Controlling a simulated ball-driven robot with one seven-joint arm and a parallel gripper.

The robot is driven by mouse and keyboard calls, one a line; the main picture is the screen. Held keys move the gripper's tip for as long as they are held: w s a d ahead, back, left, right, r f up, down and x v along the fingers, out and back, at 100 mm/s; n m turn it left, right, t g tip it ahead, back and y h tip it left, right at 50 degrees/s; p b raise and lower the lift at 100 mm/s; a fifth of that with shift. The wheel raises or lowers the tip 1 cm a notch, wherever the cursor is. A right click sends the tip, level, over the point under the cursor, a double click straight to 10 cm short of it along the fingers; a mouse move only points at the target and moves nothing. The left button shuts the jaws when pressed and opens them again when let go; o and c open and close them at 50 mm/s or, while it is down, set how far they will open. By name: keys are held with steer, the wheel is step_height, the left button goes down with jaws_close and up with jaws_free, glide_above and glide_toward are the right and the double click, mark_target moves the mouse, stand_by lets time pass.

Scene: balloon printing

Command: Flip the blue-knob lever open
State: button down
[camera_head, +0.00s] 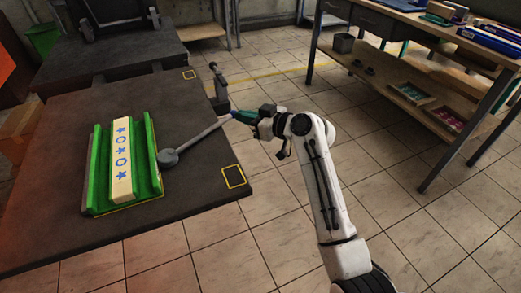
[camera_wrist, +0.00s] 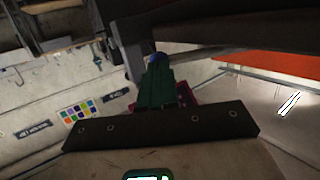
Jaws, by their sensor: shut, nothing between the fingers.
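The lever is a grey rod (camera_head: 198,136) rising to the right from a round grey end (camera_head: 168,157) on the dark table. Its far end meets the tips of my gripper (camera_head: 234,114) at the table's right side. The blue knob (camera_wrist: 155,58) shows in the wrist view just beyond the green fingertips; it is mostly hidden behind them. My gripper is shut and empty, with its tips at or very close to the knob. I cannot tell whether they touch. In the wrist view the gripper (camera_wrist: 156,72) points up toward the knob.
A green holder (camera_head: 149,140) with a cream strip (camera_head: 121,165) bearing blue stars and rings lies left of the lever. A dark upright bracket (camera_head: 218,88) stands behind the knob. A wooden workbench (camera_head: 385,25) with shelves is at the right. Tiled floor between is clear.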

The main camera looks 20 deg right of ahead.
steer(key=w+b, duration=0.1)
steer(key=w+a+n+g+y+b, duration=0.1)
steer(key=b, duration=0.1)
steer(key=w+n+y+b, duration=0.1)
steer(key=w+b, duration=0.1)
steer(key=shift+a+f+g, duration=0.2)
steer(key=shift+a+g, duration=0.05)
steer(key=shift+g, duration=0.15)
steer(key=shift+w+a+r+b, duration=0.1)
steer(key=shift+w+a+b, duration=0.2)
steer(key=shift+w+b, duration=0.2)
steer(key=shift+w+a+r+b, duration=0.1)
steer(key=shift+w+a+b, duration=0.2)
steer(key=shift+w+b, duration=0.2)
